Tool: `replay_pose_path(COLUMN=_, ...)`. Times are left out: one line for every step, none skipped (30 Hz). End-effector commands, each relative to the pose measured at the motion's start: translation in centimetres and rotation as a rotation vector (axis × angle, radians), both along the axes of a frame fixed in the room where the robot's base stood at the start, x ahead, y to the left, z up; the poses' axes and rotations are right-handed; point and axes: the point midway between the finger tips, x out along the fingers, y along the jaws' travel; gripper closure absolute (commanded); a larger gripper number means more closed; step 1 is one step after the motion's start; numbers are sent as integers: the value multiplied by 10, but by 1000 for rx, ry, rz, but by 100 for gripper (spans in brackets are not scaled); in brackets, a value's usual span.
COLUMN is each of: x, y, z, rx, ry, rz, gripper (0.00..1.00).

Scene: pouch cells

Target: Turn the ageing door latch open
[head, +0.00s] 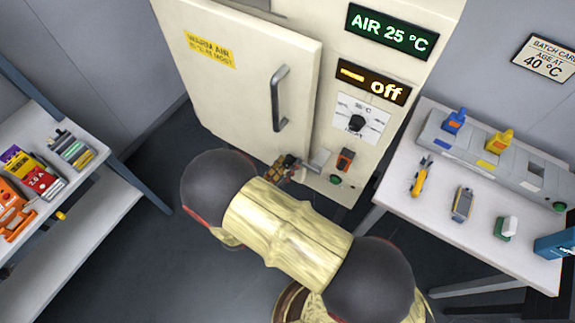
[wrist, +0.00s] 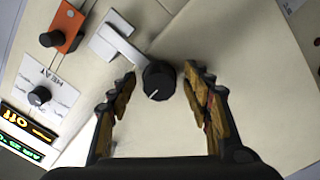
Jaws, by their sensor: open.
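The ageing cabinet's cream door (head: 235,85) has a grey bar handle (head: 279,98). The door latch (head: 320,160) is a pale grey lever beside the door's lower right edge. In the wrist view the latch lever (wrist: 122,44) runs from a flat pale plate to a round black knob (wrist: 158,82) with a white mark. My gripper (head: 287,167) is at the latch, partly hidden by my arm in the head view. In the wrist view my gripper (wrist: 160,72) is open, with one finger on each side of the black knob. I see gaps between fingers and knob.
An orange switch (head: 345,160) and a heat dial (head: 356,122) sit close to the latch. Displays read AIR 25 °C (head: 390,33) and off (head: 373,83). A table (head: 480,245) with tools stands right; a shelf (head: 75,200) stands left.

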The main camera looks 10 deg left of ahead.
Motion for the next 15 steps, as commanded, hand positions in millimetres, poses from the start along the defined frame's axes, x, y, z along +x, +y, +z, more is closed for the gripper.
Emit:
replay_pose_path(x=0, y=0, z=0, rx=0, ry=0, rz=0, gripper=50)
replay_pose_path(x=0, y=0, z=0, rx=0, ry=0, rz=0, gripper=50)
replay_pose_path(x=0, y=0, z=0, rx=0, ry=0, rz=0, gripper=50)
replay_pose_path(x=0, y=0, z=0, rx=0, ry=0, rz=0, gripper=50)
replay_pose_path(x=0, y=0, z=0, rx=0, ry=0, rz=0, gripper=51)
replay_pose_path(x=0, y=0, z=0, rx=0, ry=0, rz=0, gripper=53)
replay_pose_path(x=0, y=0, z=0, rx=0, ry=0, rz=0, gripper=55)
replay_pose_path(x=0, y=0, z=0, rx=0, ry=0, rz=0, gripper=57)
replay_pose_path(x=0, y=0, z=0, rx=0, ry=0, rz=0, gripper=59)
replay_pose_path(x=0, y=0, z=0, rx=0, ry=0, rz=0, gripper=61)
replay_pose_path(x=0, y=0, z=0, rx=0, ry=0, rz=0, gripper=62)
replay_pose_path(x=0, y=0, z=0, rx=0, ry=0, rz=0, gripper=65)
replay_pose_path(x=0, y=0, z=0, rx=0, ry=0, rz=0, gripper=66)
replay_pose_path(x=0, y=0, z=0, rx=0, ry=0, rz=0, gripper=68)
replay_pose_path(x=0, y=0, z=0, rx=0, ry=0, rz=0, gripper=70)
